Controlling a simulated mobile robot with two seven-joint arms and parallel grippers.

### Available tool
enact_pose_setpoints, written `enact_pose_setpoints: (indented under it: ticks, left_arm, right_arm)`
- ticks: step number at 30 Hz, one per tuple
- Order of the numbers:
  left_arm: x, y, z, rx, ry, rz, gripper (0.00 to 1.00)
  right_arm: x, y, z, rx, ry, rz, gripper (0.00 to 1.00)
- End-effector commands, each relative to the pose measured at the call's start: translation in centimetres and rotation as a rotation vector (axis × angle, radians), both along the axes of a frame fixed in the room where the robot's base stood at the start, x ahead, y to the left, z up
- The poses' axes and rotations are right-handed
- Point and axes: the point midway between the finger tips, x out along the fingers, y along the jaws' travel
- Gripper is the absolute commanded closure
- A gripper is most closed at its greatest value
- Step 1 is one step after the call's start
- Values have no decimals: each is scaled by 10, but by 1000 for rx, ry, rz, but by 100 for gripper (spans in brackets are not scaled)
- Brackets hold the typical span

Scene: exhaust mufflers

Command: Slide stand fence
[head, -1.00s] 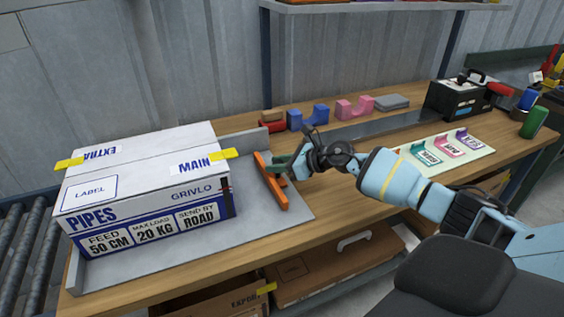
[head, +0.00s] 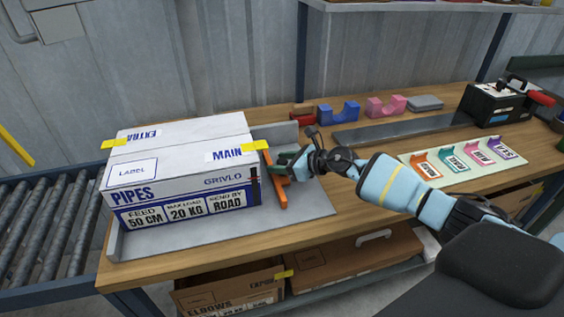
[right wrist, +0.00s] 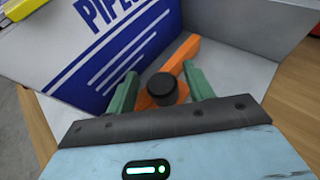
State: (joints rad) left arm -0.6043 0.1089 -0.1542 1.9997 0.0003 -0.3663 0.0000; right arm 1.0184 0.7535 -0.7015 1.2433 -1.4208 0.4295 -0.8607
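The stand fence (head: 278,180) is an orange bar on the grey stand (head: 312,207), standing just right of the PIPES box (head: 182,180). In the right wrist view the fence (right wrist: 188,52) runs diagonally close to the box (right wrist: 95,45), with a black knob (right wrist: 162,87) on its orange mount. A small gap shows between the fingers and the knob. Whether the fence touches the box is hard to tell. My left gripper is not in view.
Behind my right arm are blue (head: 338,112) and pink (head: 385,106) cradles and a grey block (head: 425,103). A board of coloured labelled holders (head: 465,160) and a black case (head: 497,103) stand right. Rollers (head: 45,225) lie left; cartons (head: 350,262) are below.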

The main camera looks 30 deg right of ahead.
Motion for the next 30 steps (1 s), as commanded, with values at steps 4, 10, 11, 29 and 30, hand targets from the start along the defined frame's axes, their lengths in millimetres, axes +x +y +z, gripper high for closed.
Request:
enact_pose_setpoints:
  ticks: [4, 10, 11, 29, 30]
  left_arm:
    - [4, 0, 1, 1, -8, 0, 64]
    - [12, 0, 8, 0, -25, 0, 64]
    - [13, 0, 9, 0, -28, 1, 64]
    - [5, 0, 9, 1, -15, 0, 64]
    - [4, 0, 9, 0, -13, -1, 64]
  right_arm:
    - [-1, -1, 0, -1, 0, -2, 48]
    - [-16, -12, 9, -3, -1, -2, 48]
    - [-20, -14, 11, -4, -1, -1, 48]
    - [-62, -38, 30, 0, 0, 0, 48]
    - [-62, -38, 30, 0, 0, 0, 48]
